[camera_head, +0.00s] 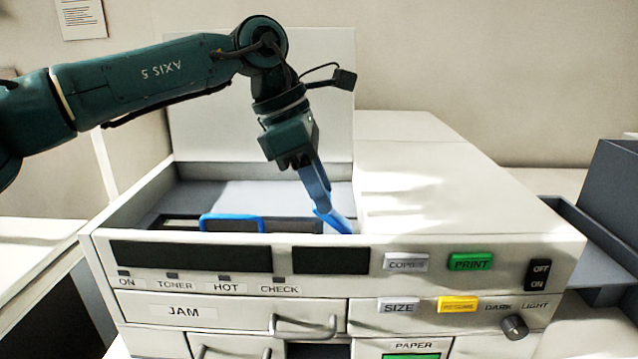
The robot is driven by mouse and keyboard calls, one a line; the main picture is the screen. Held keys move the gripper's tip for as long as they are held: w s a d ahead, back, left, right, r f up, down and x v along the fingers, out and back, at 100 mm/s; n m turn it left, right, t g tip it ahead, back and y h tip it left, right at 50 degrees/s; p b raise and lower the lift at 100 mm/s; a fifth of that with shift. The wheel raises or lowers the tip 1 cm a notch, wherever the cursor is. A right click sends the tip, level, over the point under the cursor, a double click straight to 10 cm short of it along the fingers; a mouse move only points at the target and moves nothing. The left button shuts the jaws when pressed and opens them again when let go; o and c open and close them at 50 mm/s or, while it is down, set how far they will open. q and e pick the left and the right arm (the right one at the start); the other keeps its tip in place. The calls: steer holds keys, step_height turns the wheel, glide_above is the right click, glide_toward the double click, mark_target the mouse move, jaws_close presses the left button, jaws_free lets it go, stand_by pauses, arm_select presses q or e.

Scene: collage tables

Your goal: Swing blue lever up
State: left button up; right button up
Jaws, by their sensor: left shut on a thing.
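My left gripper (318,202) reaches down from the upper left into the open top bay of a cream copier (450,200). It is shut on a blue lever (338,222) at the right side of the bay. The lever is tilted, and its lower end is hidden behind the front panel. A separate blue loop handle (232,218) stands in the bay to the left, apart from the gripper. My right gripper is not in view.
The raised lid (320,70) stands behind the bay. The bay's front wall and the raised right-hand housing border the gripper. A grey tray (575,240) juts out at the right. Drawer handles (305,325) stick out in front.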

mark_target(352, 227)
arm_select(q)
steer(key=shift+c, duration=0.6)
steer(key=shift+d+r, duration=0.1)
steer(key=shift+d, duration=0.05)
steer(key=d+y, duration=0.2)
steer(key=y, duration=0.1)
steer(key=shift+d+r, duration=0.2)
steer(key=shift+r, duration=0.15)
steer(key=d+y, duration=0.2)
steer(key=y, duration=0.1)
steer(key=shift+r+y, duration=0.1)
steer(key=shift+y, duration=0.2)
steer(key=shift+d+y, duration=0.6)
steer(key=shift+y, duration=0.3)
steer(key=o, duration=1)
